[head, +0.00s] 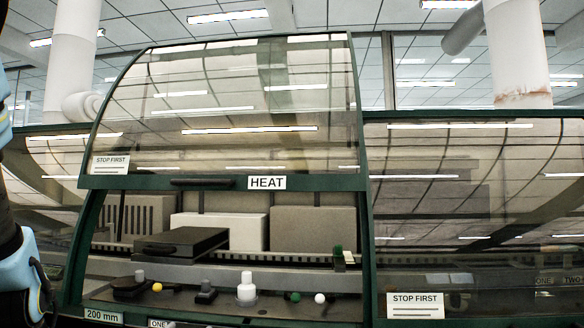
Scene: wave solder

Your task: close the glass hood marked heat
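The glass hood marked HEAT (225,110) stands raised in the middle of the head view, with an open gap under its green lower bar (330,182). A dark handle (202,182) sits on that bar, left of the white HEAT label (267,182). A STOP FIRST sticker is at the glass's lower left. A blue and black part of my arm (22,265) shows at the left edge. My gripper is not in view.
Under the hood are a dark flat box (181,243), pale blocks and a rail. A neighbouring hood (480,200) on the right is down.

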